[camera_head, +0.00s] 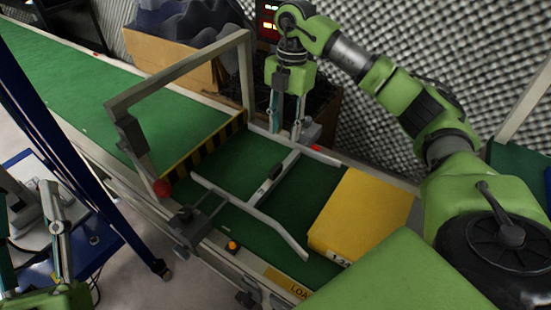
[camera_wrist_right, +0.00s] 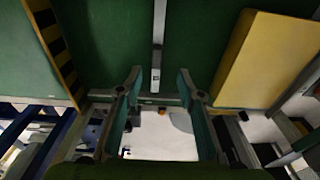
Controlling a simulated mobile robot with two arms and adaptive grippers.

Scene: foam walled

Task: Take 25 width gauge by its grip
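The width gauge is most likely the pale bar (camera_head: 262,188) with a dark grip (camera_head: 278,170) at its middle. It lies across the green belt between two pale guide rails. The bar also shows in the right wrist view (camera_wrist_right: 159,25), running up from between my fingers, with a pale label near its lower end. My right gripper (camera_head: 285,130) is open and empty at the far side of the conveyor, beyond the grip and apart from it. In the right wrist view its fingers (camera_wrist_right: 158,82) stand wide apart. My left gripper (camera_head: 30,240) is open and empty at lower left, away from the conveyor.
A yellow box (camera_head: 362,212) sits on the belt (camera_head: 75,85) right of the bar. A grey frame (camera_head: 180,70) arches over the belt at left, by a black-yellow striped strip (camera_head: 205,148). A cardboard box (camera_head: 165,62) stands behind. A blue post (camera_head: 75,150) rises at left.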

